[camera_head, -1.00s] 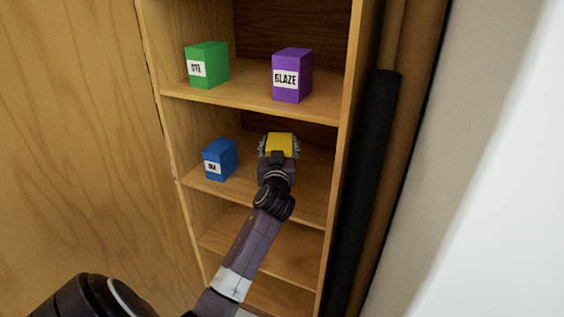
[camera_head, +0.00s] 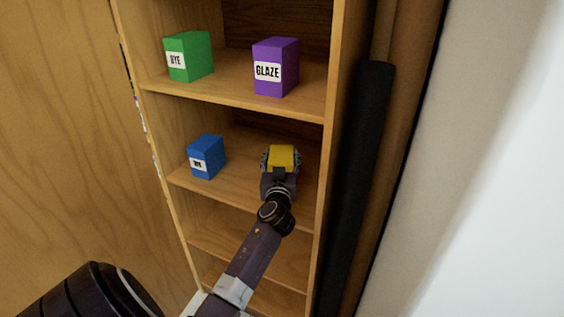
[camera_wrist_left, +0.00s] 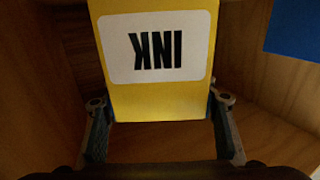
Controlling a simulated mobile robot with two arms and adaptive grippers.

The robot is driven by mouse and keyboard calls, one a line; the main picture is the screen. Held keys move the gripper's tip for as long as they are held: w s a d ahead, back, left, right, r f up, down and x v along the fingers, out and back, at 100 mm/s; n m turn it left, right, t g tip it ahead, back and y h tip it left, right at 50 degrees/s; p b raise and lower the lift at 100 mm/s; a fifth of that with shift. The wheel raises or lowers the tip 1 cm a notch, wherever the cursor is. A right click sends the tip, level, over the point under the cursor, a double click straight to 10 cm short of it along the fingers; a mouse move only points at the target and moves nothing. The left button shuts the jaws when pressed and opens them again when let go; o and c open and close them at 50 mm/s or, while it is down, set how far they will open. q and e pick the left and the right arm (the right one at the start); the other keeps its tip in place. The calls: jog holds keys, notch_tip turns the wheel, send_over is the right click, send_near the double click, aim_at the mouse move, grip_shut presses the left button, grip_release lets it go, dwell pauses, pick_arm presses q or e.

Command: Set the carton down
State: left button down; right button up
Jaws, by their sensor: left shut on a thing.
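The carton is a yellow box whose white label reads INK; in the head view its yellow top (camera_head: 282,157) shows, and in the left wrist view its labelled face (camera_wrist_left: 160,100) fills the middle, upside down. My left gripper (camera_head: 280,172) is shut on it, with a finger on each side in the left wrist view (camera_wrist_left: 162,135). The carton is at the middle shelf (camera_head: 235,178), near its right side. The gripper hides its underside, so I cannot tell whether it touches the board. My right gripper is not in view.
A blue box (camera_head: 206,157) stands left of the carton on the same shelf, with a gap between. A green DYE box (camera_head: 188,57) and a purple GLAZE box (camera_head: 276,67) stand on the shelf above. The shelf's right side wall (camera_head: 333,130) is close to my gripper.

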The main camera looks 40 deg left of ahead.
pick_arm(q)
jog(key=shift+s+f, duration=0.45)
jog(key=shift+f, duration=0.05)
jog(key=shift+d+r, duration=0.1)
jog(key=shift+d, duration=0.05)
jog(key=shift+w+d, duration=0.15)
jog(key=shift+d, duration=0.05)
jog(key=shift+w+f, duration=0.25)
jog(key=shift+w, duration=0.05)
jog(key=c, duration=1.1)
grip_release()
jog(key=shift+a+f, duration=0.1)
jog(key=shift+f, duration=0.1)
jog(key=shift+o, duration=1.2)
jog(key=shift+s+a, duration=0.15)
jog(key=shift+o, duration=0.3)
jog(key=shift+s+r, duration=0.15)
jog(key=shift+r, duration=0.05)
jog(key=v, duration=1.2)
